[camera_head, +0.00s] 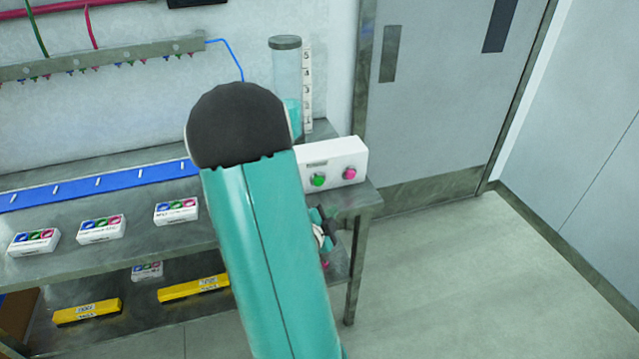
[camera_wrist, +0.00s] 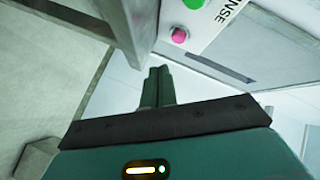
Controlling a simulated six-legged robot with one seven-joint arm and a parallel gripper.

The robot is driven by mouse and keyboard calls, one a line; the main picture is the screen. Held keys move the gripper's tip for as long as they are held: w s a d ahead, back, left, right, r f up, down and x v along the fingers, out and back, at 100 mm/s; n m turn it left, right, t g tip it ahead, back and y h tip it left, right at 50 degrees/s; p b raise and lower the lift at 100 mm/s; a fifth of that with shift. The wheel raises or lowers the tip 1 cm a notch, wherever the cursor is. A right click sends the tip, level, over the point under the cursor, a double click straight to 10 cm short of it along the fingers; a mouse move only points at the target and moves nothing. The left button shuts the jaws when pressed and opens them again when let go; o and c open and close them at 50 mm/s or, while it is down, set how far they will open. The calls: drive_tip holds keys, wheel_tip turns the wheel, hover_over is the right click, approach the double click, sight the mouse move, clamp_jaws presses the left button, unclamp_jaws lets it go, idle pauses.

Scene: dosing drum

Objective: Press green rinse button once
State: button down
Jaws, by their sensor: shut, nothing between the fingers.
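The green button (camera_head: 318,180) is on the front of a white control box (camera_head: 345,152) at the right end of the bench, left of a pink button (camera_head: 350,174). In the wrist view the green button (camera_wrist: 194,3) is cut off by the top edge, with the pink button (camera_wrist: 179,36) below it. My gripper (camera_head: 328,222) is partly hidden by my arm in the head view, below the box in the picture. In the wrist view its fingers (camera_wrist: 158,82) are together and empty, apart from both buttons.
A clear cylinder (camera_head: 286,65) with a number scale (camera_head: 307,85) stands behind the box. The metal bench edge (camera_wrist: 125,35) is close to my fingers in the wrist view. Small white boxes (camera_head: 176,211) line the bench's left. Open floor (camera_head: 450,270) lies right.

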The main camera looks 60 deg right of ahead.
drive_tip(key=shift+w+d, duration=3.05)
drive_tip(key=shift+w, duration=0.05)
drive_tip(key=shift+d, duration=0.1)
drive_tip(key=shift+w+d, duration=0.2)
drive_tip(key=shift+w, duration=0.1)
drive_tip(key=shift+w+d, duration=0.35)
idle(0.6)
drive_tip(key=shift+s+a, duration=0.65)
idle(0.3)
drive_tip(key=s+a, duration=0.3)
drive_tip(key=shift+s+a, duration=0.25)
drive_tip(key=shift+s, duration=0.05)
